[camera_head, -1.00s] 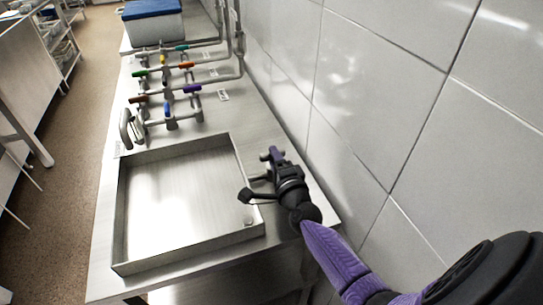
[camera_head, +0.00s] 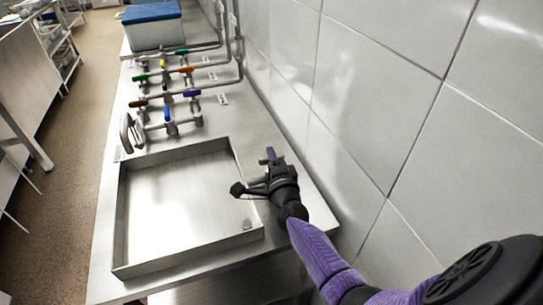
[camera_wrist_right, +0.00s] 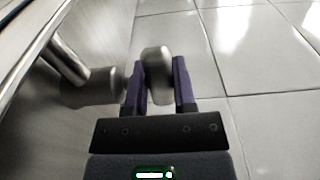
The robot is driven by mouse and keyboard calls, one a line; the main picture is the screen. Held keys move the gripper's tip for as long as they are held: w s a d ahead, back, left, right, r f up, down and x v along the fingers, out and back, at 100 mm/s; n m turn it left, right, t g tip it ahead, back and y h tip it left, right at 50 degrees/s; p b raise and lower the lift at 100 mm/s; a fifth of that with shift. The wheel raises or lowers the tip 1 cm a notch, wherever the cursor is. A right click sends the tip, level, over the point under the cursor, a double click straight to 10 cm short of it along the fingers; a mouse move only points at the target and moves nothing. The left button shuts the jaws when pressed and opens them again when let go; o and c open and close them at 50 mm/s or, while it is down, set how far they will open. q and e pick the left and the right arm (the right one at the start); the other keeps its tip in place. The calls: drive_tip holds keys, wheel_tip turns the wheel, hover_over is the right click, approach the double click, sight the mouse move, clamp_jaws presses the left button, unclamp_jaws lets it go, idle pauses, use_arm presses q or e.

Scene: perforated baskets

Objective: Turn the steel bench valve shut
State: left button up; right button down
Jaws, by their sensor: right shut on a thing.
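The steel bench valve shows best in the right wrist view: its grey handle (camera_wrist_right: 157,72) stands between the two purple fingers, and its round body and pipe (camera_wrist_right: 88,88) lie to the left. My right gripper (camera_wrist_right: 159,85) is shut on this handle. In the head view my right gripper (camera_head: 271,156) is at the right side of the steel tray, over the bench near the wall, and hides most of the valve. My left gripper is not in view.
A shallow steel tray (camera_head: 124,215) sits at the front of the bench. Behind it stands a pipe rack with several coloured valve levers (camera_head: 167,113). A blue-lidded box (camera_head: 152,35) is at the far end. A tiled wall (camera_head: 345,110) closes off the right.

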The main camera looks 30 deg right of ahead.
drive_tip(key=shift+r+m+g+h, duration=0.25)
drive_tip(key=shift+m+h, duration=0.35)
drive_tip(key=shift+h, duration=0.3)
drive_tip(key=shift+f+m+g+h, duration=0.25)
drive_tip(key=shift+m+g+h, duration=0.15)
drive_tip(key=shift+h, duration=0.2)
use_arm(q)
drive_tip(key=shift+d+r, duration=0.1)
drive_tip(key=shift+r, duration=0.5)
use_arm(e)
drive_tip(key=c, duration=0.7)
unclamp_jaws()
drive_tip(key=shift+s, duration=0.1)
drive_tip(key=shift+s+a+p, duration=0.2)
drive_tip(key=shift+s+p, duration=0.1)
drive_tip(key=shift+p, duration=0.1)
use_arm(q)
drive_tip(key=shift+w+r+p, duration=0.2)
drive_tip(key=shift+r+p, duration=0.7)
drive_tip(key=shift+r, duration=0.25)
use_arm(e)
drive_tip(key=v, duration=0.9)
